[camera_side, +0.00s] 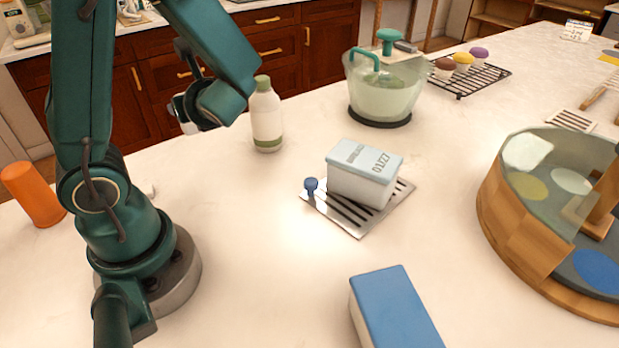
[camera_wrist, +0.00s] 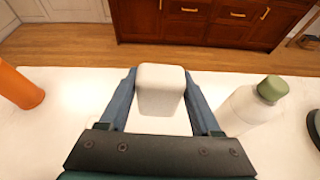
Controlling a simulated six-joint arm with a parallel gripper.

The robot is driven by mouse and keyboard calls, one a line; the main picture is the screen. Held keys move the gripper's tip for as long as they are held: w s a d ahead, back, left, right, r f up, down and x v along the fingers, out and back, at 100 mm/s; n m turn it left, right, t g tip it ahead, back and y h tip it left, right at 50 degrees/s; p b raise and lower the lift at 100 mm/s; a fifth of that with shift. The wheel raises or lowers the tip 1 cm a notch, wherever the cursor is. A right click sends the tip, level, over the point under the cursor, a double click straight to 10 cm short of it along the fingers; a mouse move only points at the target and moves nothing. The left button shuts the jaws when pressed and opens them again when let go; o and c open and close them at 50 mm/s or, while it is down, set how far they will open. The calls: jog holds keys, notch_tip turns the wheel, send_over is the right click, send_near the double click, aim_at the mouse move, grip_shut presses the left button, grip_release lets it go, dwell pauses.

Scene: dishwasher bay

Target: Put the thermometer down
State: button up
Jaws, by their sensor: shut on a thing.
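My gripper (camera_side: 184,112) hangs above the left part of the white counter, left of the bottle. In the wrist view its two blue fingers (camera_wrist: 159,76) are shut on a pale, rounded, block-shaped thing, which I take to be the thermometer (camera_wrist: 160,88). No dial or markings show on it. In the side view, most of it is hidden behind the gripper, with only a small whitish part showing. It is held above the counter; I cannot tell the exact height.
A white bottle with a green cap (camera_side: 266,120) stands close on the right. An orange cylinder (camera_side: 34,194) is at far left. A slotted tray (camera_side: 345,217) bears a labelled box (camera_side: 362,178). A blue block (camera_side: 395,310) lies in front. Counter between tray and my base is clear.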

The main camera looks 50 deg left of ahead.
jog(key=s+a+n+g, duration=0.5)
jog(key=s+a, duration=0.2)
jog(key=s, duration=0.4)
jog(key=shift+h, duration=0.5)
jog(key=shift+w+d+f, duration=0.15)
jog(key=shift+w+f, duration=2.35)
jog(key=shift+w, duration=0.05)
jog(key=shift+w+d+f, duration=0.1)
jog(key=shift+w+f, duration=2.4)
jog(key=shift+f, duration=0.15)
jog(key=o, duration=1.4)
